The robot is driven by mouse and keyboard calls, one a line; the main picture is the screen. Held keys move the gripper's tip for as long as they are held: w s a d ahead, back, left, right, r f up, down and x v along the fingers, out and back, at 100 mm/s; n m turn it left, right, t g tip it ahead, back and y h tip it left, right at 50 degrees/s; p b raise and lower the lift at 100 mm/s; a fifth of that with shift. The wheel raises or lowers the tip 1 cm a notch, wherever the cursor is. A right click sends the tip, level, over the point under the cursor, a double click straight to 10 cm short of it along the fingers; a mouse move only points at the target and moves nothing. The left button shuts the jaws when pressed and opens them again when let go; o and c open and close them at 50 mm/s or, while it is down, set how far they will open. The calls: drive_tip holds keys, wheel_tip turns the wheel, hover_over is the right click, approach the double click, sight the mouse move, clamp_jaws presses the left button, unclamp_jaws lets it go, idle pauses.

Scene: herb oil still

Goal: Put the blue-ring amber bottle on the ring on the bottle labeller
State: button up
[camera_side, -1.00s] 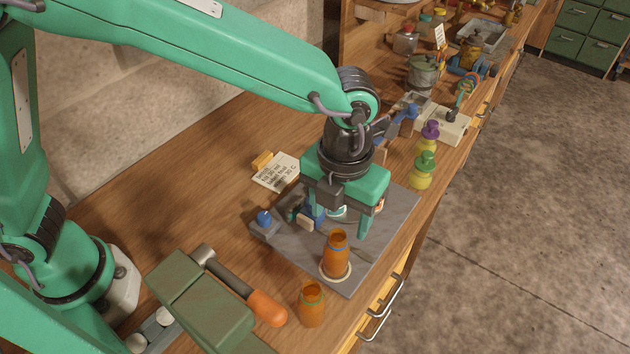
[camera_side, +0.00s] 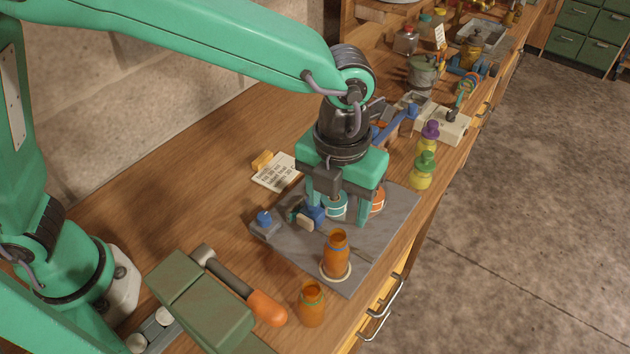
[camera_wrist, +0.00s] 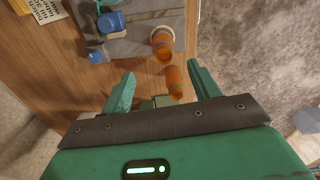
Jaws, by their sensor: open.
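The blue-ring amber bottle (camera_side: 336,252) stands upright within the white ring (camera_side: 347,275) on the grey plate of the bottle labeller (camera_side: 378,240). It also shows in the wrist view (camera_wrist: 163,52). My gripper (camera_side: 337,212) is open and empty, above the plate and behind the bottle in the side view, apart from it. In the wrist view my gripper (camera_wrist: 161,70) has its fingers spread with nothing between them. Parts of the labeller behind my fingers are partly hidden.
A green-ring amber bottle (camera_side: 312,305) stands on the bench just off the plate's front corner. A hammer with an orange grip (camera_side: 266,305) lies to its left. Yellow bottles with green (camera_side: 422,172) and purple (camera_side: 429,138) tops stand at the right. A note card (camera_side: 276,172) lies behind.

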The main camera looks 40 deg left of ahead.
drive_tip(key=a+r+n+t+h, duration=0.1)
drive_tip(key=a+r+n, duration=0.3)
drive_tip(key=a+n, duration=0.4)
drive_tip(key=a+r+n+t, duration=0.1)
drive_tip(key=a+r+n, duration=0.3)
drive_tip(key=a+n, duration=0.45)
drive_tip(key=s+a+n+t, duration=0.1)
drive_tip(key=s+a+n, duration=0.3)
drive_tip(key=a+n, duration=0.3)
drive_tip(key=s+a+n+t+y, duration=0.1)
drive_tip(key=s+a+n, duration=0.4)
drive_tip(key=n, duration=0.6)
drive_tip(key=shift+s+a+t, duration=0.2)
drive_tip(key=shift+a+t, duration=0.6)
drive_tip(key=shift+a, duration=0.4)
